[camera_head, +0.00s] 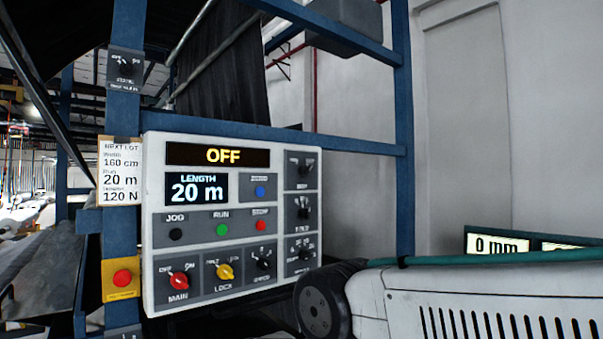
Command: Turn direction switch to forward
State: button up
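A white control panel (152,225) is fixed to a blue frame. Its right column holds three black knobs: an upper one (304,167), a middle one (304,211) and a lower one (304,253). Another black knob (264,263) is at the right of the bottom row. Labels by these black knobs are too small to read, so I cannot tell which is the direction switch or how it is set. The red MAIN knob (178,280) and yellow LOCK knob (224,271) are left of it. My gripper's fingertips are not in view.
The panel's displays read OFF (222,155) and 20 m (197,189). JOG (176,234), RUN (222,230) and red (261,226) buttons sit close together. A red button on yellow (122,278) is lower left. Another knob (126,66) is on the blue post.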

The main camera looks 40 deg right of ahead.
aim_at(303, 171)
jog(key=z, duration=0.05)
jog(key=k, duration=0.55)
jog(key=u, duration=0.3)
jog(key=i, duration=1.45)
jog(key=z, duration=0.9)
